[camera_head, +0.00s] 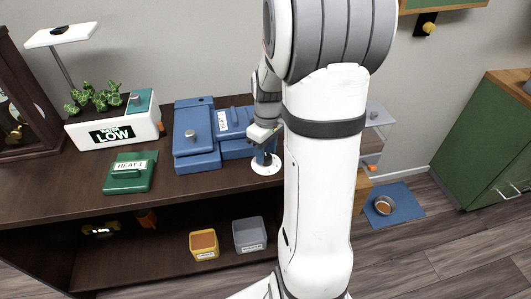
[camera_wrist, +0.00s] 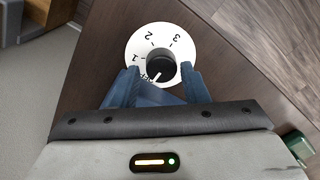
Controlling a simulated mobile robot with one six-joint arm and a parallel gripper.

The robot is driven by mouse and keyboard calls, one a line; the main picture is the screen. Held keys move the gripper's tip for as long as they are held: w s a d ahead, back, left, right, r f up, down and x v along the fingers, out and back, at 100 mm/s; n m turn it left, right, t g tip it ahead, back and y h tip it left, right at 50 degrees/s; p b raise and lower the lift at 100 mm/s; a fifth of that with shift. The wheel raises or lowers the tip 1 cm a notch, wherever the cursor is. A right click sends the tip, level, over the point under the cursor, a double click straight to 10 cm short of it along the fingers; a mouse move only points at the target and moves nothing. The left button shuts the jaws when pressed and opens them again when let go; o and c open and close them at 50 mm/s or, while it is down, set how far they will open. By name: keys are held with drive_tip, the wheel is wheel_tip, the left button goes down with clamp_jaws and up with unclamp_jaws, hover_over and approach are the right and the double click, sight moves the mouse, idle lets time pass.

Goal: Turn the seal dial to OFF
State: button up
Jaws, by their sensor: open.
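The dial is a round white plate (camera_wrist: 134,46) with a black knob (camera_wrist: 161,66), marked 1, 2, 3 and partly hidden lettering that looks like OFF. A white pointer line on the knob points to the lower left, near that lettering; I cannot tell if it lines up exactly. My gripper (camera_wrist: 160,82) is open, its blue fingers on the left and right of the knob, over the plate's near part. I cannot tell whether they touch the knob. In the head view the white plate (camera_head: 266,169) lies on the shelf top below my gripper (camera_head: 264,152).
A blue machine (camera_head: 195,150) stands left of the dial, with a green HEAT box (camera_head: 130,173) and a white WATER LOW planter (camera_head: 95,133) farther left. Yellow (camera_head: 204,244) and grey (camera_head: 250,235) bins sit on the lower shelf. My arm hides the area to the right.

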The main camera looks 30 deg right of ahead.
sight(267, 155)
wheel_tip(267, 155, up, 6)
drive_tip(key=shift+d+r, duration=0.1)
drive_tip(key=shift+r, duration=0.15)
idle(0.4)
drive_tip(key=s+a+r+m+t+p, duration=0.1)
drive_tip(key=s+a+r+m+p, duration=0.1)
drive_tip(key=s+a+r, duration=0.2)
drive_tip(key=s+a+r+m+t+p, duration=0.1)
drive_tip(key=s+a+r+m+p, duration=0.1)
drive_tip(key=s+a+r, duration=0.3)
drive_tip(key=s+a, duration=0.4)
drive_tip(key=shift+s+m+t+p, duration=0.2)
drive_tip(key=shift+m+t+p, duration=0.1)
drive_tip(key=shift+t+p, duration=0.1)
